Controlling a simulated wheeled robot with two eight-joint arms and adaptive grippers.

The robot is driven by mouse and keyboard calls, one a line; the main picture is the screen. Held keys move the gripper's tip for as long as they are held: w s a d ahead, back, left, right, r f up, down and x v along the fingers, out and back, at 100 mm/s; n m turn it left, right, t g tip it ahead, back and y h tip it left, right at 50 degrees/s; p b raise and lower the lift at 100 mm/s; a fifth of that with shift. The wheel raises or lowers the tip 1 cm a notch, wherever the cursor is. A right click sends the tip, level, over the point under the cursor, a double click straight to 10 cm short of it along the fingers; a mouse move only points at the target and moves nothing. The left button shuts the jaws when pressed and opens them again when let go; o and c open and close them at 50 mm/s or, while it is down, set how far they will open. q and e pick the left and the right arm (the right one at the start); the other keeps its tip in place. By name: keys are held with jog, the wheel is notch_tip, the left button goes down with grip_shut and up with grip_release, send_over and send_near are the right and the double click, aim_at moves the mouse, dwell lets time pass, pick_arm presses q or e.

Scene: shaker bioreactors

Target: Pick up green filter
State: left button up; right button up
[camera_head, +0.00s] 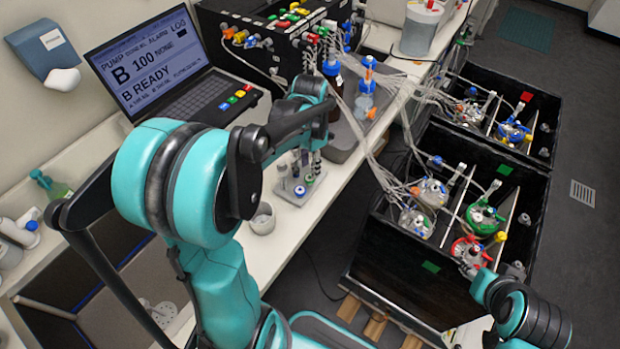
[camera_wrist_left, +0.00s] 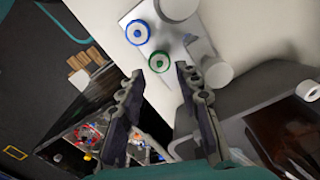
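In the head view the green filter (camera_head: 309,179) is on the small holder (camera_head: 291,196) at the bench edge. My left gripper (camera_wrist_left: 160,74) is open and empty, its fingertips on either side of the green filter's line of sight; I cannot tell the remaining gap.
A white cup (camera_head: 262,218) stands beside the holder. A grey tray with blue-capped bottles (camera_head: 365,90) is behind it. A laptop (camera_head: 160,65) is at the back left. Black bioreactor boxes (camera_head: 400,270) with tubing stand on the right, across a floor gap.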

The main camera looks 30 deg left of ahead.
aim_at(309, 177)
pick_arm(q)
notch_tip(309, 177, down, 4)
jog(key=shift+f+b, duration=0.1)
jog(key=shift+b, duration=0.75)
jog(key=shift+f, duration=0.3)
jog(key=shift+r, duration=0.1)
jog(key=c, duration=0.4)
